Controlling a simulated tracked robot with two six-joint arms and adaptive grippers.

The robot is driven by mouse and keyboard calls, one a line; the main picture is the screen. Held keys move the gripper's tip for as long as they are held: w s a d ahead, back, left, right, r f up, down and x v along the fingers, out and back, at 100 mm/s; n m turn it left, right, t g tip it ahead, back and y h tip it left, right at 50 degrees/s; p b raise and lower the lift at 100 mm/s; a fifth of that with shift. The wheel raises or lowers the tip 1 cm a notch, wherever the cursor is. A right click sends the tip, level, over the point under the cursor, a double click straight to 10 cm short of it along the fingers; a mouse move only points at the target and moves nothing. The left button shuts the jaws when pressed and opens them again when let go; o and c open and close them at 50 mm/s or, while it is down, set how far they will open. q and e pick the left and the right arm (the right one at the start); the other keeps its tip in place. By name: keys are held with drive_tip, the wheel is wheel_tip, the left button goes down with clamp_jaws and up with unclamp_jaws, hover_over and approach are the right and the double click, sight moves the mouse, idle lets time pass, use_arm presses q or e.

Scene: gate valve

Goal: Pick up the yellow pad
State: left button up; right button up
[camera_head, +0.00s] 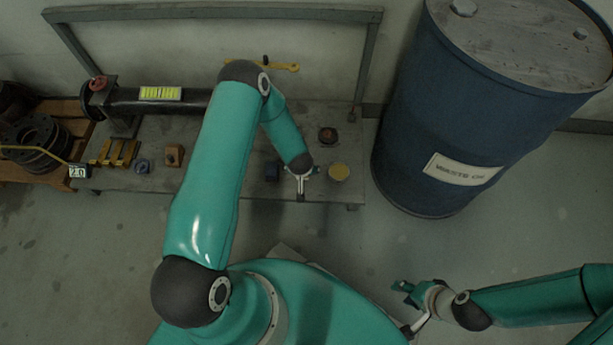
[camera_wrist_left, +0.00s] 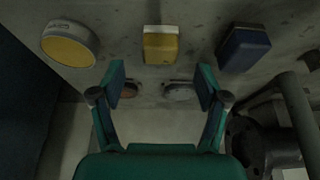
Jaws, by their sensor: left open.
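The yellow pad (camera_wrist_left: 160,45), a small block with a pale edge, lies on the grey bench at top centre of the left wrist view. In the head view my left wrist and gripper (camera_head: 302,181) seem to cover it. My left gripper (camera_wrist_left: 161,86) is open, with one teal finger on each side of the picture's middle. The pad shows beyond the gap between the fingertips, and nothing is held. My right gripper (camera_head: 406,292) is low at the right in the head view, away from the bench; its finger opening is unclear.
A yellow-topped round tin (camera_head: 339,172) and a blue block (camera_wrist_left: 245,48) flank the pad. A dark round part (camera_head: 328,135) sits farther back on the bench (camera_head: 225,180). A blue drum (camera_head: 440,120) stands right of the bench. Floor in front is clear.

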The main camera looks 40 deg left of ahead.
use_arm(q)
drive_tip(key=b+x, duration=0.2)
drive_tip(key=x, duration=0.2)
drive_tip(key=shift+w+a+f+b, duration=0.1)
drive_tip(key=shift+w+f+b, duration=0.1)
drive_tip(key=shift+f+b, duration=0.1)
drive_tip(key=shift+w+a+f, duration=0.1)
drive_tip(key=shift+w+f, duration=0.1)
drive_tip(key=shift+f, duration=0.15)
drive_tip(key=shift+r, duration=0.1)
drive_tip(key=c, duration=1.3)
